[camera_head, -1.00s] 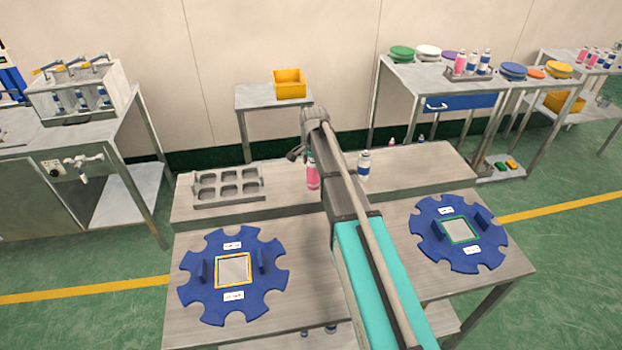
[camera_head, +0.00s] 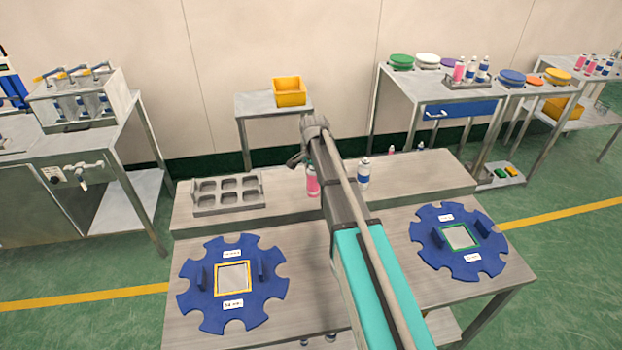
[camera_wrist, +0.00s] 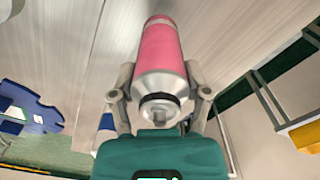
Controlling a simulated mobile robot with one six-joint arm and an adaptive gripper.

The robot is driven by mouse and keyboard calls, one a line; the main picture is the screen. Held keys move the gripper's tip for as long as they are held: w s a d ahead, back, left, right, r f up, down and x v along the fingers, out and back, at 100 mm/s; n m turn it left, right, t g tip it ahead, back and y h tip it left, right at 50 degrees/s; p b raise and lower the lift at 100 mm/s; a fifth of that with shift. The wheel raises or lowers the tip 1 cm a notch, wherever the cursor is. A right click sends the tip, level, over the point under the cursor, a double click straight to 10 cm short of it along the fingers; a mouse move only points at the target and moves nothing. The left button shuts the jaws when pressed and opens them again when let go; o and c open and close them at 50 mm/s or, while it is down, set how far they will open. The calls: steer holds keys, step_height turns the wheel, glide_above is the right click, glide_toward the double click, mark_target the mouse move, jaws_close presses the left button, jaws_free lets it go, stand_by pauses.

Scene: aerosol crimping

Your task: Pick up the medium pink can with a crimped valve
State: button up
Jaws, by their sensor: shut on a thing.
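A pink can (camera_head: 313,182) stands at the back of the near table, just left of my arm in the head view. In the wrist view, the pink can (camera_wrist: 160,50) sits between the two fingers of my gripper (camera_wrist: 160,95), which are shut on its silver shoulder end. The valve end of the can faces the palm. In the head view, my gripper (camera_head: 299,158) is at the can's top and partly hidden by my own wrist. Whether the can's base touches the table surface cannot be told.
A white-and-blue can (camera_head: 363,174) stands close to the right of my arm. A grey six-pocket tray (camera_head: 228,208) lies to the left. Blue notched discs (camera_head: 262,312) and (camera_head: 430,254) lie on the front table. A yellow bin (camera_head: 289,92) stands on a back table.

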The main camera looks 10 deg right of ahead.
steer(key=shift+r, duration=0.15)
step_height(320, 180, up, 2)
steer(key=shift+r+p, duration=0.1)
steer(key=shift+p, duration=1)
steer(key=s+d+r+p, duration=0.2)
steer(key=s+r+p, duration=0.3)
steer(key=s, duration=0.1)
steer(key=s+d+r+p, duration=0.2)
steer(key=s+r+p, duration=0.3)
steer(key=s, duration=0.2)
steer(key=shift+d+r+p, duration=0.25)
steer(key=shift+d+p, duration=0.1)
steer(key=shift+s, duration=0.1)
steer(key=shift+f+b, duration=1.45)
steer(key=shift+b, duration=0.05)
steer(key=shift+s, duration=0.15)
